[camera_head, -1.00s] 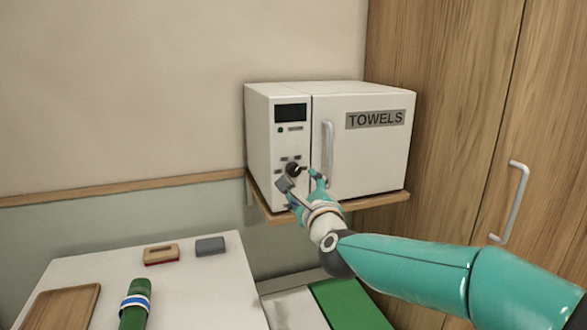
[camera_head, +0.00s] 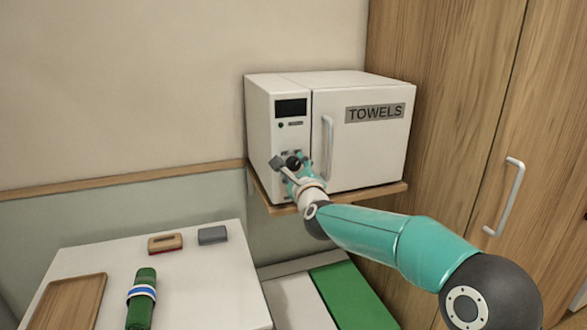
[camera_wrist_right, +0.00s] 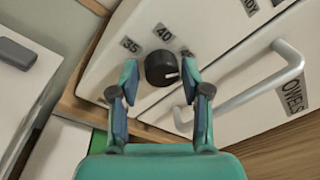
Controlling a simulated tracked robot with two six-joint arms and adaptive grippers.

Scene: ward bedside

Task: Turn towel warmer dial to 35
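The white towel warmer (camera_head: 375,150) has a dark display and a TOWELS label on its door. Its round black dial (camera_wrist_right: 160,68) shows in the right wrist view, with 35 and 40 printed beside it. A pale mark on the dial sits on its right side, away from the 35 label (camera_wrist_right: 130,45). My right gripper (camera_wrist_right: 160,78) is open, one finger on each side of the dial; I cannot tell whether either touches it. In the head view my right gripper (camera_head: 288,168) partly covers the dial. My left gripper is not in view.
The warmer's door handle (camera_wrist_right: 245,90) runs close to my right gripper's finger. The warmer stands on a wooden shelf (camera_head: 395,189). Wooden cabinet doors stand at right.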

